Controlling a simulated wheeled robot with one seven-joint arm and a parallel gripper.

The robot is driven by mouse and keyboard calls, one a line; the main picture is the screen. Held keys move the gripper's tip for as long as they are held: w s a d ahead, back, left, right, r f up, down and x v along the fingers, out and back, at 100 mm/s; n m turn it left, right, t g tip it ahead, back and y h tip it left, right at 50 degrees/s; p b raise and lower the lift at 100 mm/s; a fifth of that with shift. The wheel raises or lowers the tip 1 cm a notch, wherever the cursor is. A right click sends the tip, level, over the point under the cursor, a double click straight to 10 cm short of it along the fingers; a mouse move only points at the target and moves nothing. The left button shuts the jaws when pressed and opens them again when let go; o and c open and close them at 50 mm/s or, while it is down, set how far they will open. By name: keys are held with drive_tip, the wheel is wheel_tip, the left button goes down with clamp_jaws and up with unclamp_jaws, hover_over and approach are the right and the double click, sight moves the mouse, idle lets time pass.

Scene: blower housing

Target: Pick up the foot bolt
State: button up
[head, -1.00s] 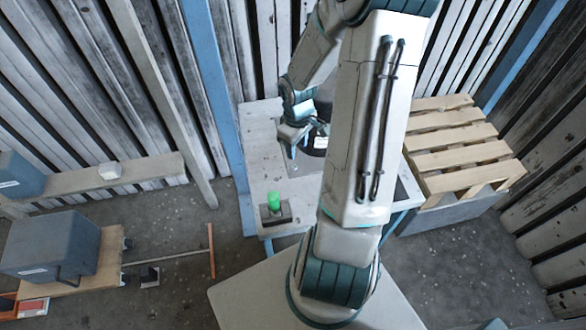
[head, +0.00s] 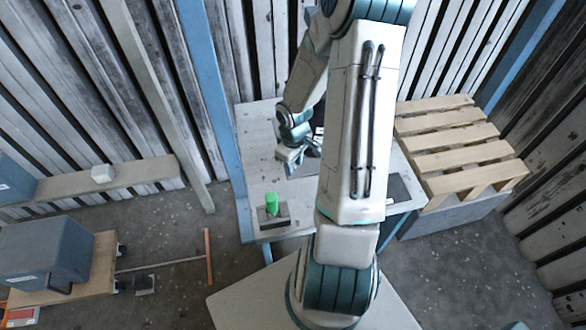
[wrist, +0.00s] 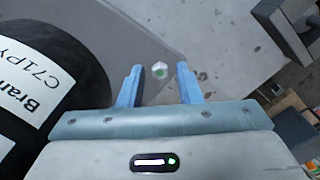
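A small hexagonal bolt head with a green centre (wrist: 159,70), which looks like the foot bolt, is in the wrist view on a dark grey surface. My gripper (wrist: 159,66) is open, with one blue finger on each side of the bolt in the picture; neither finger appears to touch it. The height between fingers and bolt is hard to tell. In the head view my gripper (head: 300,160) is over the table, and I cannot make out the bolt there. A black round housing with white labels (wrist: 55,75) stands close to the left of my gripper.
A green cylinder (head: 271,203) stands on a block at the table's (head: 262,180) near left corner. A dark block (wrist: 285,28) is at the wrist view's upper right. A wooden pallet (head: 455,145) is right of the table. A blue post (head: 228,110) rises at its left.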

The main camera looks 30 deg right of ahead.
drive_tip(key=c, duration=0.4)
drive_tip(key=shift+c, duration=0.2)
